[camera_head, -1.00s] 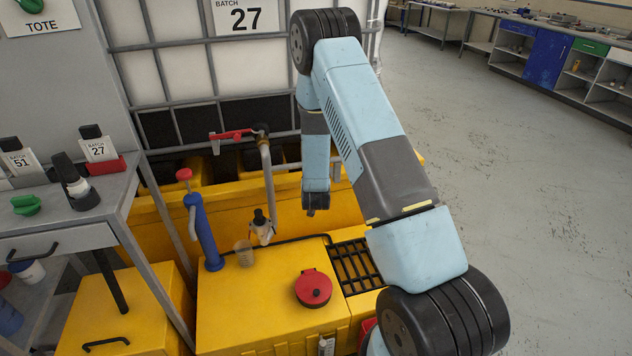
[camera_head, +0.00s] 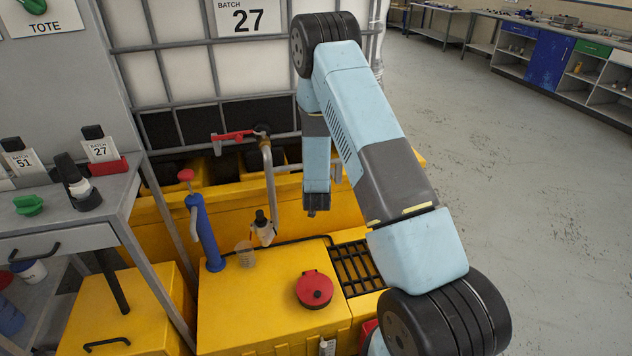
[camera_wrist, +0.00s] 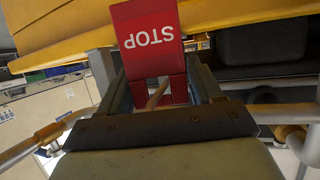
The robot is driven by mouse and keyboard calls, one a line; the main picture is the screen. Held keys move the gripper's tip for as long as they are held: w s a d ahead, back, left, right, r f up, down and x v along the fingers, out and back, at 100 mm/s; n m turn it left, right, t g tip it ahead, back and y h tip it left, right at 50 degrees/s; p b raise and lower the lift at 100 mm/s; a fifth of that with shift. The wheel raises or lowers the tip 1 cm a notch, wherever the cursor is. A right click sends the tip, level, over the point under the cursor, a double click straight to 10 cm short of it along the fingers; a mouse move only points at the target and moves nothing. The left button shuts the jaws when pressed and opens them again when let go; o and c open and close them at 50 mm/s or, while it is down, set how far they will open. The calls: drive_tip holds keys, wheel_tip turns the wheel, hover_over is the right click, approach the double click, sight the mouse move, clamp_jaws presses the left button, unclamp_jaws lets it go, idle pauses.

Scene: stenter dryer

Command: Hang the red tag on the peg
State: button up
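The red tag (camera_wrist: 149,38) shows in the wrist view with white "STOP" lettering upside down. Its darker red lower part sits between the two fingers of my gripper (camera_wrist: 160,88), which look closed on its sides. A thin brownish rod (camera_wrist: 156,96) shows in front of the tag's lower part; I cannot tell whether it is the peg. In the head view my wrist hangs over the yellow bund behind the drain grate, and the tag is hidden there. I cannot make out the peg for certain in either view.
A caged white tote (camera_head: 165,75) stands behind the yellow bund (camera_head: 345,207). A red-handled valve and pipe (camera_head: 268,170), a blue pump (camera_head: 207,235), a beaker (camera_head: 245,254) and a red cap (camera_head: 314,290) are nearby. A grey bench (camera_head: 75,222) is at left. Open floor lies at right.

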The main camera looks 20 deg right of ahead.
drive_tip(key=o, duration=0.4)
drive_tip(key=shift+s, duration=0.1)
drive_tip(key=v, duration=1.3)
drive_tip(key=s+a+r+n+g+y, duration=0.15)
drive_tip(key=s+r, duration=0.25)
drive_tip(key=r, duration=0.8)
drive_tip(key=s+r+g+y, duration=0.2)
drive_tip(key=s+r+y, duration=0.1)
drive_tip(key=r, duration=1)
drive_tip(key=s+d+r+g, duration=0.1)
drive_tip(key=s+r, duration=0.3)
drive_tip(key=s, duration=0.4)
drive_tip(key=s+d+r+n+g, duration=0.1)
drive_tip(key=s+r, duration=0.3)
drive_tip(key=s, duration=0.5)
drive_tip(key=s+d+r+g+h, duration=0.1)
drive_tip(key=s+r, duration=0.3)
drive_tip(key=s, duration=0.4)
drive_tip(key=shift+s+d+r+n+g, duration=0.25)
drive_tip(key=shift+s+d+r+g, duration=0.1)
drive_tip(key=shift+d+g, duration=0.1)
